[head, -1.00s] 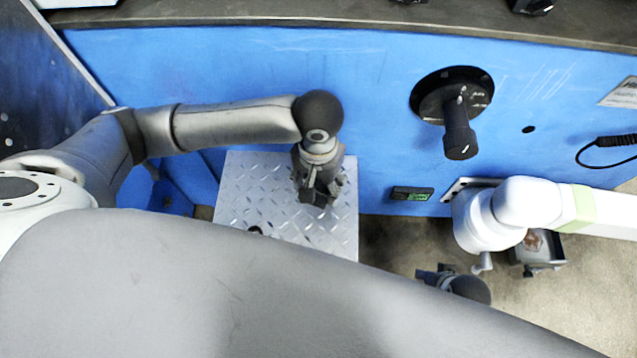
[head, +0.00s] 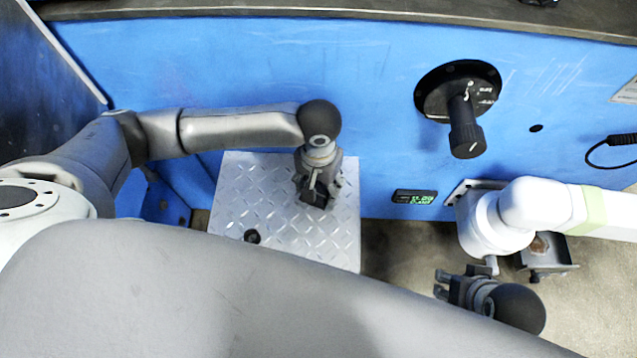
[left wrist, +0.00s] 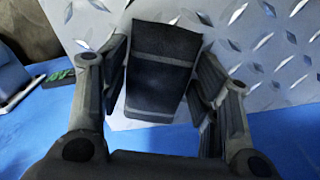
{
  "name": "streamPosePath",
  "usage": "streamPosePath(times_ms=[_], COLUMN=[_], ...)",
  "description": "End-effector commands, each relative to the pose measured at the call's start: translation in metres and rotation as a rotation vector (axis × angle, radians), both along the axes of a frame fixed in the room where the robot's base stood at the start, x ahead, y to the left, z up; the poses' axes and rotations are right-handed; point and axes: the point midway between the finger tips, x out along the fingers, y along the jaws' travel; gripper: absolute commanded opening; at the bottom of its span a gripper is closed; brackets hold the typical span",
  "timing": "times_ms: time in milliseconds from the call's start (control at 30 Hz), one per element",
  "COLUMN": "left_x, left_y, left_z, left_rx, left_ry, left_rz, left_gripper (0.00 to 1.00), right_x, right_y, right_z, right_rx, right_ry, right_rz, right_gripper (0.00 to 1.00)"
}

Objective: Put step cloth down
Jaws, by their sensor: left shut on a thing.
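The step cloth (left wrist: 163,72) is a dark, folded, block-like piece between the fingers of my left gripper (head: 316,196) in the left wrist view. My left gripper is shut on it and points down over the diamond-plate step (head: 285,205). In the head view the cloth is hard to tell from the dark fingers. Whether it touches the plate cannot be told. My right gripper (head: 452,285) is at the lower right in the head view, apart from the step; its finger opening is unclear.
A blue machine wall (head: 270,80) stands behind the step, with a black knob (head: 465,130) and a small green-lit display (head: 414,197). A small dark round spot (head: 252,237) is on the plate. A white jointed arm (head: 530,205) and a metal bracket (head: 545,255) are at right.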

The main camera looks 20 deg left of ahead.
Motion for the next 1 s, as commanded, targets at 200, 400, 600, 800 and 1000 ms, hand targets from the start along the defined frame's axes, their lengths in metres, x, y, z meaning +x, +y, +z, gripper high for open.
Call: streamPosePath(times_ms=[200, 400, 600, 800, 1000], left_x=[0.0002, 0.0002, 0.0002, 0.0001, 0.0003], left_y=[0.0001, -0.0001, -0.0002, -0.0002, -0.0002], left_z=[0.0003, -0.0020, -0.0021, -0.0020, -0.0004], left_rx=[0.000, 0.000, -0.001, -0.001, 0.000], left_ry=[-0.001, 0.000, 0.000, 0.000, -0.001], left_rz=[0.000, 0.001, 0.000, 0.000, 0.000], left_gripper=[0.38, 0.38, 0.79, 0.79, 0.79], right_x=[-0.0002, 0.0009, 0.0014, 0.0014, 0.0003], right_y=[-0.0002, -0.0002, 0.0000, 0.0001, 0.0000], right_z=[0.0007, -0.0046, -0.0050, -0.0048, -0.0059], right_rx=[0.000, -0.001, 0.000, -0.001, -0.001], right_ry=[0.000, 0.005, 0.003, 0.003, 0.007], right_rz=[0.000, 0.000, 0.000, 0.001, 0.001], right_gripper=[0.40, 0.40, 0.40, 0.40, 0.40])
